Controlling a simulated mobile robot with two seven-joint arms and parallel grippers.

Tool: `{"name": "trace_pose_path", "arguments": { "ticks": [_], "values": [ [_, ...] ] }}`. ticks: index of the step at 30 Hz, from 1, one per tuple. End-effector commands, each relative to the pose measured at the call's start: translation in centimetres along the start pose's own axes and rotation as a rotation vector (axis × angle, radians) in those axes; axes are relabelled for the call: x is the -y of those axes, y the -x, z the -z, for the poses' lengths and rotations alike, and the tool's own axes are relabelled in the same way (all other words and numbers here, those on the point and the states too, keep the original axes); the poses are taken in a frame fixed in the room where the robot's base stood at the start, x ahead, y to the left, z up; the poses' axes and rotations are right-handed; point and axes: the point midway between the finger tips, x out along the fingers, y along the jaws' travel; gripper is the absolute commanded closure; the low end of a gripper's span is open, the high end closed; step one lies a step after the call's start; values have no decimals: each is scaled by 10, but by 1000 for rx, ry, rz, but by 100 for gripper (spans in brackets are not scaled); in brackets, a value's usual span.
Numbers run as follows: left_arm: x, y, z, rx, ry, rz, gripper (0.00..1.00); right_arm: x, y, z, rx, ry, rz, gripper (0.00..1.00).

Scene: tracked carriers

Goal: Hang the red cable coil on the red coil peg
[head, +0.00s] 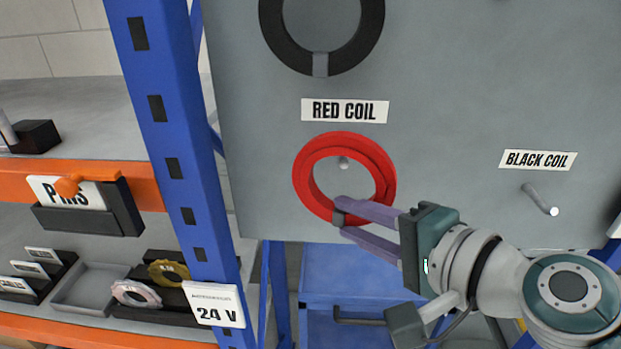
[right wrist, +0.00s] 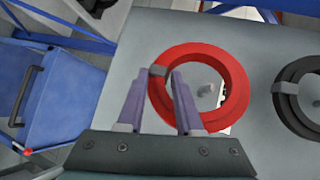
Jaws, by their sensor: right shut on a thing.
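The red cable coil (head: 303,182) is a thick red ring with a grey tie, held against or just in front of the grey panel under the RED COIL label (head: 345,110). The red coil peg (head: 343,162) shows through the ring's opening, above its middle. The peg also shows inside the opening in the right wrist view (right wrist: 207,91). I cannot tell whether the ring is around the peg or still in front of it. My right gripper (head: 341,217) is shut on the ring's lower edge near the tie (right wrist: 158,70). My left gripper is not in view.
A black coil (head: 375,30) is on the panel above the label. An empty peg (head: 541,200) sticks out under the BLACK COIL label (head: 538,160) at the right. A blue rack post (head: 170,150) and orange-edged shelves with bins stand at the left. A blue cabinet (head: 345,270) is below.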

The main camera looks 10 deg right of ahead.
Motion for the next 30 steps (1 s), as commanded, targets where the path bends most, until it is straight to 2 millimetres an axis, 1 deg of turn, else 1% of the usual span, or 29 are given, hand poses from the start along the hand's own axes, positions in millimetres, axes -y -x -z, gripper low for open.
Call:
{"name": "trace_pose_path", "arguments": {
  "ticks": [10,16,21,30],
  "values": [
    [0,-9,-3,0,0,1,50,4,-18,16,-1,2,2,100],
    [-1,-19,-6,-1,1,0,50,0,-26,21,-1,1,2,100],
    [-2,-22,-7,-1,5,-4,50,-1,-29,23,0,2,2,100],
    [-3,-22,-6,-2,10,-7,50,0,-30,24,0,1,2,100]
  ]
}}
